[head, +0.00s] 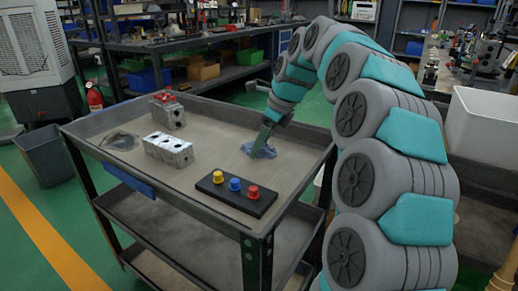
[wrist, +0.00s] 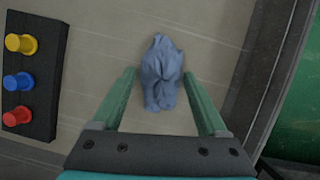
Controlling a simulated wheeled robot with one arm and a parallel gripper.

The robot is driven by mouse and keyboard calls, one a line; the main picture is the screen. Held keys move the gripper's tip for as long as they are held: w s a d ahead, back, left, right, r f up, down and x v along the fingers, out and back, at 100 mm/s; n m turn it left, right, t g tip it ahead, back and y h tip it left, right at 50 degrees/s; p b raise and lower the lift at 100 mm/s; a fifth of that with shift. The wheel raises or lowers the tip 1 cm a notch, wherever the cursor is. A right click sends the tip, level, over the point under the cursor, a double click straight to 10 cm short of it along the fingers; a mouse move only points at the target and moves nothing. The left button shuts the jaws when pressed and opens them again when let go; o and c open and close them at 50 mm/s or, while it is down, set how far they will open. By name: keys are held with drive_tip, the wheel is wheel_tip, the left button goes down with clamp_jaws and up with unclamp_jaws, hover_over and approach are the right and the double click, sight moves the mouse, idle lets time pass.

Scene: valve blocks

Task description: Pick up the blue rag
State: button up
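The blue rag (head: 263,149) lies crumpled on the cart's top, towards its right side in the head view. In the wrist view the rag (wrist: 161,74) sits centred between and slightly ahead of my gripper's fingers. My gripper (wrist: 158,75) is open, with one finger on each side of the rag and a visible gap to both. In the head view my gripper (head: 266,136) reaches down at the rag from above, and its fingertips partly cover it. I cannot tell the exact height of the fingertips above the surface.
The cart top (head: 225,130) has a raised rim. A black board with yellow, blue and red knobs (head: 236,191) stands near the front edge. Two metal valve blocks, one plain (head: 168,149) and one with red parts (head: 168,112), stand at left. The cart's middle is clear.

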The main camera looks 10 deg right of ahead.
drive_tip(key=c, duration=0.9)
drive_tip(key=shift+r, duration=0.1)
drive_tip(key=shift+r, duration=4.9)
drive_tip(key=o, duration=0.8)
drive_tip(key=c, duration=0.7)
drive_tip(key=shift+o, duration=0.2)
